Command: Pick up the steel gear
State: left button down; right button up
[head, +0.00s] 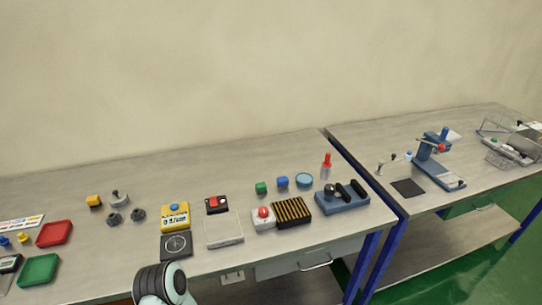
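Two small dark grey gear-like pieces lie on the left bench, one at the left (113,218) and one at the right (138,214). A lighter grey round piece with a knob on top (118,199) sits just behind them. The pieces are too small to tell for sure which one is the steel gear. Part of my own arm shows at the bottom edge, in front of the bench. Neither gripper's fingers are in view.
Nearby are a red tray (55,233), a green tray (39,270), a yellow box with a blue button (175,216) and a black square plate (176,246). Bare benchtop lies in front of the grey pieces.

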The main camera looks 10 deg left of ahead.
aim_at(137, 215)
jog(key=u, duration=1.7)
